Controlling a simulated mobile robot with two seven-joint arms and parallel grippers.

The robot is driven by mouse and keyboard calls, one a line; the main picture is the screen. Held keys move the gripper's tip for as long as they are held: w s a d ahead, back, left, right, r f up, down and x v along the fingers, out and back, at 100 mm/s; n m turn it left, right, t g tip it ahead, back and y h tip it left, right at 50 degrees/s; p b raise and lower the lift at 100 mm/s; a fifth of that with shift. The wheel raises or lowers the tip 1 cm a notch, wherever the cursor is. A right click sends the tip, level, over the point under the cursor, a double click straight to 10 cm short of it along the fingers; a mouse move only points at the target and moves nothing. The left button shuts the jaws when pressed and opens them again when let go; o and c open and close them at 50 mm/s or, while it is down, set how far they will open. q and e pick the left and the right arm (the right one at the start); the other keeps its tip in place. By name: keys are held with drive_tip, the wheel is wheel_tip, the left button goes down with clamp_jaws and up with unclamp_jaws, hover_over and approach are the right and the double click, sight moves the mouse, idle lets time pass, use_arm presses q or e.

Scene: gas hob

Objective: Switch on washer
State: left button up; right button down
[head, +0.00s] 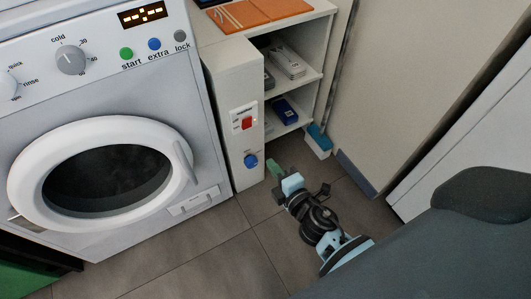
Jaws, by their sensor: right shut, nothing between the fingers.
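The white washer (160,110) stands at the left with its round door (165,127) closed. Its panel has a green start button (127,53), a blue extra button (154,44), a grey lock button (180,36) and a dial (71,60). The display (143,14) shows lit orange dashes. A red switch (247,123) and a blue round knob (251,161) sit on the narrow white panel right of the washer. My right gripper (276,172) is shut and empty, low and to the right of the blue knob, apart from the washer's buttons. My left gripper is out of view.
An open white shelf unit (316,70) right of the washer holds several small items, with an orange board (255,14) on top. A blue-and-white box (319,139) is beside the shelf's lower end. The tiled floor (215,245) before the washer is clear.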

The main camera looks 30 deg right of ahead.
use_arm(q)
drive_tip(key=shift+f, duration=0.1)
use_arm(e)
drive_tip(key=shift+s+f, duration=0.1)
drive_tip(key=shift+s, duration=0.85)
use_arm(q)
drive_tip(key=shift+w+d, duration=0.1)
